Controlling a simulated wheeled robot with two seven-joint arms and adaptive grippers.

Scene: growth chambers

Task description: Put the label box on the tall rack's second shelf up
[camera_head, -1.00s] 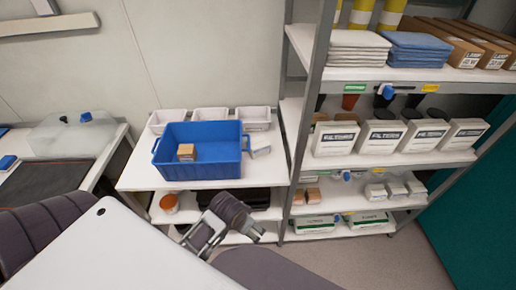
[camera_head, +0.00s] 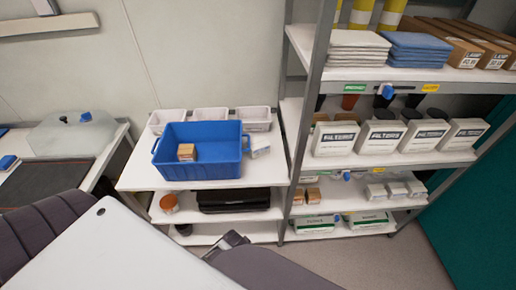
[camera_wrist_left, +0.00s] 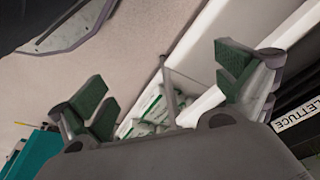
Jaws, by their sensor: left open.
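A small brown cardboard box (camera_head: 186,152) sits inside the blue crate (camera_head: 200,172) on the side table. Similar small brown boxes (camera_head: 306,196) stand at the left end of the tall rack's second shelf up (camera_head: 345,207). A small white box (camera_head: 260,152) is at the crate's right side. I cannot read which one is the label box. In the left wrist view my left gripper (camera_wrist_left: 165,92) is open and empty, its green pads wide apart. Its fingers do not show in the head view. My right gripper is not in view.
Small white boxes (camera_head: 396,191) stand on the same shelf, with a gap left of them. Filter boxes (camera_head: 380,137) fill the shelf above. Green-and-white boxes (camera_head: 366,221) are on the bottom shelf. A grey post (camera_head: 310,100) edges the rack.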

